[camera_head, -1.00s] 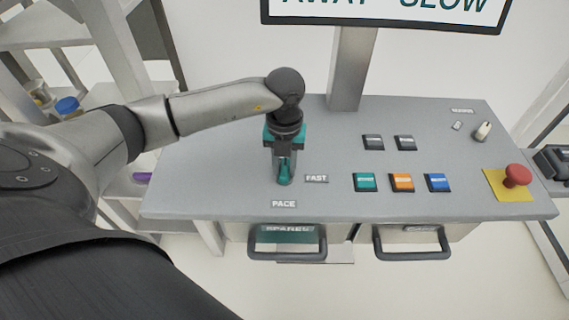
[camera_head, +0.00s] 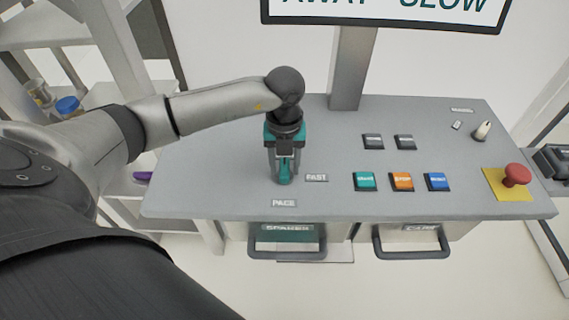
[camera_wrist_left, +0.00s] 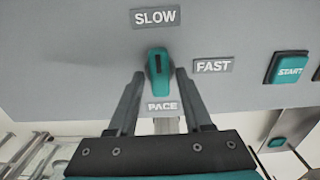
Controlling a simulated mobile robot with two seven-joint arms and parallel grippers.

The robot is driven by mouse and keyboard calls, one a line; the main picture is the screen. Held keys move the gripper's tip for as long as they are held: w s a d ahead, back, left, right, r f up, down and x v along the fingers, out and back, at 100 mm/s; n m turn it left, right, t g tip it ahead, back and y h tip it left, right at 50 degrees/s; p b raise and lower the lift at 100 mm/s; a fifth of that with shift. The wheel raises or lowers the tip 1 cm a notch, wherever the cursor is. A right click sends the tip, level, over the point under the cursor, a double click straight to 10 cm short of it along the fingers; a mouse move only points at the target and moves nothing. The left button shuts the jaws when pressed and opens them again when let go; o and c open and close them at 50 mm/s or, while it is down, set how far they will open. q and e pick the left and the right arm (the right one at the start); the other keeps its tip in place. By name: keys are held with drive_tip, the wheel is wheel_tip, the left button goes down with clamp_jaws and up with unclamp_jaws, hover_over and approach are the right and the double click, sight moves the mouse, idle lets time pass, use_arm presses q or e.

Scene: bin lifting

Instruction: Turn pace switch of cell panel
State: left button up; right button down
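The pace switch is a teal knob (camera_wrist_left: 158,72) on the grey cell panel (camera_head: 225,190). In the left wrist view its dark line runs up and down, toward the SLOW label (camera_wrist_left: 155,18). The FAST label (camera_wrist_left: 213,66) is to its right and the PACE label (camera_wrist_left: 162,106) below it. My left gripper (camera_wrist_left: 160,76) is open, pointing down, with one fingertip on each side of the knob and small gaps showing. In the head view my left gripper (camera_head: 284,174) hides part of the knob. My right gripper is in neither view.
Teal, orange (camera_head: 402,182) and blue buttons sit right of the switch, with two dark ones behind. A red mushroom button (camera_head: 517,175) and a cream knob (camera_head: 482,130) are at the far right. A sign (camera_head: 390,8) stands on a post (camera_head: 350,70). Handled bins are below.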

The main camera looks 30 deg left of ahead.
sight(284, 169)
use_arm(q)
drive_tip(key=shift+o, duration=0.5)
wheel_tip(284, 169, up, 15)
drive_tip(key=shift+b, duration=0.4)
drive_tip(key=shift+s, duration=0.1)
